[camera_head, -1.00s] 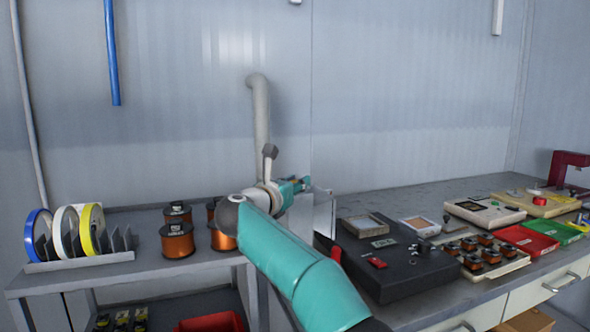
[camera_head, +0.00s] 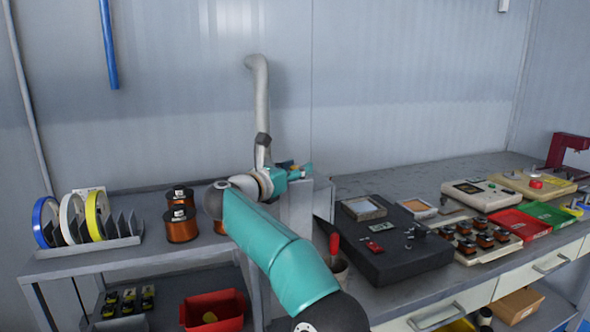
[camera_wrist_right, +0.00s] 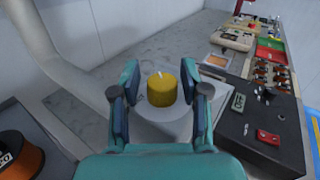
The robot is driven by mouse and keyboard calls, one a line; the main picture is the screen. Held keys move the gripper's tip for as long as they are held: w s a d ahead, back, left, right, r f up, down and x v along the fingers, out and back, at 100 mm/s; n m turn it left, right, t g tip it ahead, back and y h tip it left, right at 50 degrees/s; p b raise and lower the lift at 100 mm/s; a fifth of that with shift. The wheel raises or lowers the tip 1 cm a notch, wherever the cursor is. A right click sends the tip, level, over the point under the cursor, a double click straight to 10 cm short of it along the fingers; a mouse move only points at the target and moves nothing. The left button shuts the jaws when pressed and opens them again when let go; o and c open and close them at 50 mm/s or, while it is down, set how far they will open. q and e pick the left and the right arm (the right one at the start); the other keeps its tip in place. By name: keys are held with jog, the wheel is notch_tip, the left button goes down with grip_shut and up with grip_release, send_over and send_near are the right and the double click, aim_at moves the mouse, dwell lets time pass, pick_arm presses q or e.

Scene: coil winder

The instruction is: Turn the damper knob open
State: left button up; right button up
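The damper knob (camera_wrist_right: 162,90) is a yellow cylinder with a white pointer mark on its top. In the right wrist view it stands on a grey surface, between the fingers of my right gripper (camera_wrist_right: 160,80). The fingers are apart, one on each side of the knob. In the head view my teal right gripper (camera_head: 292,173) is in front of the grey duct pipe (camera_head: 262,95), and the knob is mostly hidden there. My left gripper is not in view.
A shelf with copper wire spools (camera_head: 180,225) and coloured reels (camera_head: 97,215) is left of the arm. The workbench on the right holds a black box (camera_head: 395,255), coil trays (camera_head: 475,238) and a red press (camera_head: 567,150). The bench's back strip is mostly clear.

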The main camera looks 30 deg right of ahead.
dwell(0.3)
jog(key=v, duration=1.2)
